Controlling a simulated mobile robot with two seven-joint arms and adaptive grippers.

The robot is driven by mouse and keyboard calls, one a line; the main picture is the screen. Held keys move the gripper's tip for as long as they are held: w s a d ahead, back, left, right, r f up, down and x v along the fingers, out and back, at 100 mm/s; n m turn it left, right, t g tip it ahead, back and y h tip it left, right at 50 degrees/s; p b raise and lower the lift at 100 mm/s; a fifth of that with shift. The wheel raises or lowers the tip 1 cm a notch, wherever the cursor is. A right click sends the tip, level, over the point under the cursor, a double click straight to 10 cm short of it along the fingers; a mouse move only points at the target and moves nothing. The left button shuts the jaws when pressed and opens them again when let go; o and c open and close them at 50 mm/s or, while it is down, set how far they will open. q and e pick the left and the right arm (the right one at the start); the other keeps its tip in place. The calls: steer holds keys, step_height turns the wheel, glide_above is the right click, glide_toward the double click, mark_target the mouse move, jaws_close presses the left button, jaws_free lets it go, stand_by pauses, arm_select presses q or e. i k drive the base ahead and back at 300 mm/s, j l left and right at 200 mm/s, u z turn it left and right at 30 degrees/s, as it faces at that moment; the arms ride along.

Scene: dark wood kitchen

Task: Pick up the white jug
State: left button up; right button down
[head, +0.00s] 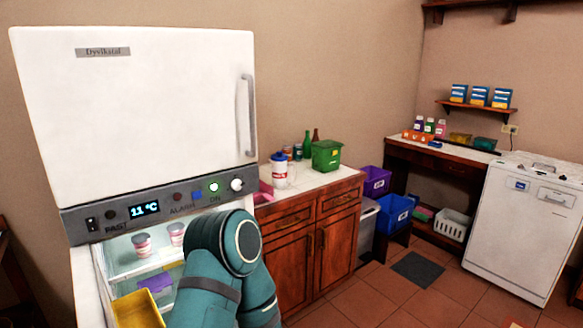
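A teal arm link of mine fills the lower middle of the head view, in front of the fridge. Neither of my grippers shows in this view, so their state is hidden.
The white fridge (140,120) has its lower compartment showing, with pink-and-white tubs (141,244) and a yellow bin (137,309). A green bin (326,155), green bottle (307,144) and cans stand behind the jug. A white dishwasher (520,225) is at right. Tiled floor between is mostly clear.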

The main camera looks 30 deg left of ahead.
mark_target(279, 169)
steer(key=i, duration=1.45)
steer(key=i+l+u, duration=0.15)
steer(key=i, duration=0.5)
steer(key=i+l+u, duration=0.2)
steer(key=i, duration=0.45)
steer(key=j, duration=0.1)
